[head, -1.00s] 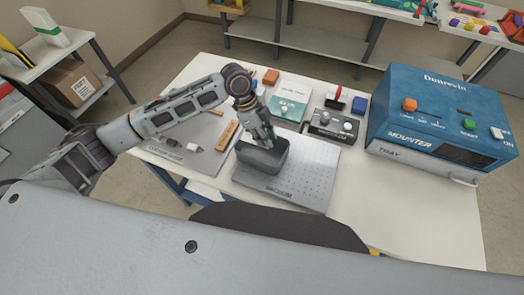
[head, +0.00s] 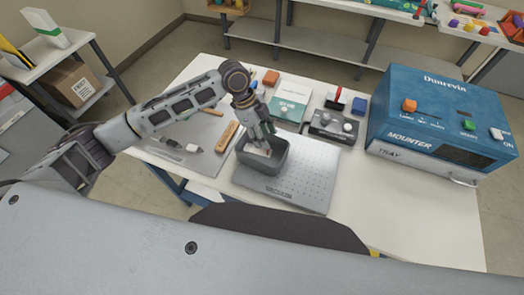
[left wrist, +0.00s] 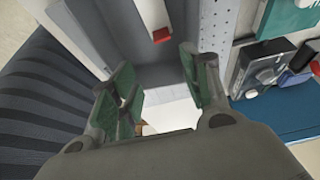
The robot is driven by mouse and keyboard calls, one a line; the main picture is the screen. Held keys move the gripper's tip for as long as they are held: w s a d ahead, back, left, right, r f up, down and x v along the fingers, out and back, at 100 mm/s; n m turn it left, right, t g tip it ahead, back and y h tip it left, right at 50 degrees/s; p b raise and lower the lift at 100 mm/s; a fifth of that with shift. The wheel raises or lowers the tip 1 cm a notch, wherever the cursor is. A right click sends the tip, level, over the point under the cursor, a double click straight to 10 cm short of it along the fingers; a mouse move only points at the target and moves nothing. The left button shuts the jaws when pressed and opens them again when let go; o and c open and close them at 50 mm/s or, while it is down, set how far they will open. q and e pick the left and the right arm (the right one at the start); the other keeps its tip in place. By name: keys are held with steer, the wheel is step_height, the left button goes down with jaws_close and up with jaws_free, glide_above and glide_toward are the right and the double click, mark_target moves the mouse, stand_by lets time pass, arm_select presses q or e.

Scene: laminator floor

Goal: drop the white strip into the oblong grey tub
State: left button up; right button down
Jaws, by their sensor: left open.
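The oblong grey tub (head: 277,167) stands on the left part of the perforated vacuum plate. The white strip (head: 256,149) shows inside it, below my left gripper (head: 260,139). In the left wrist view the strip (left wrist: 150,12) has a red end and lies within the grey walls of the tub (left wrist: 112,25). My left gripper (left wrist: 152,85) is open there, its green-padded fingers apart, with the strip beyond the fingertips and not between them. Part of the strip is cut off by the picture's top edge. My right gripper is not in view.
The vacuum plate (head: 312,175) has bare room right of the tub. A control box with knobs (head: 333,126) and a teal-and-white box (head: 289,104) stand behind. The blue mounter (head: 435,115) fills the right. A grey mat (head: 187,140) with small tools lies left.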

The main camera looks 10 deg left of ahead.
arm_select(q)
steer(key=v, duration=1)
steer(key=shift+r, duration=0.4)
steer(key=shift+a+f, duration=0.1)
steer(key=shift+a, duration=0.05)
stand_by(0.4)
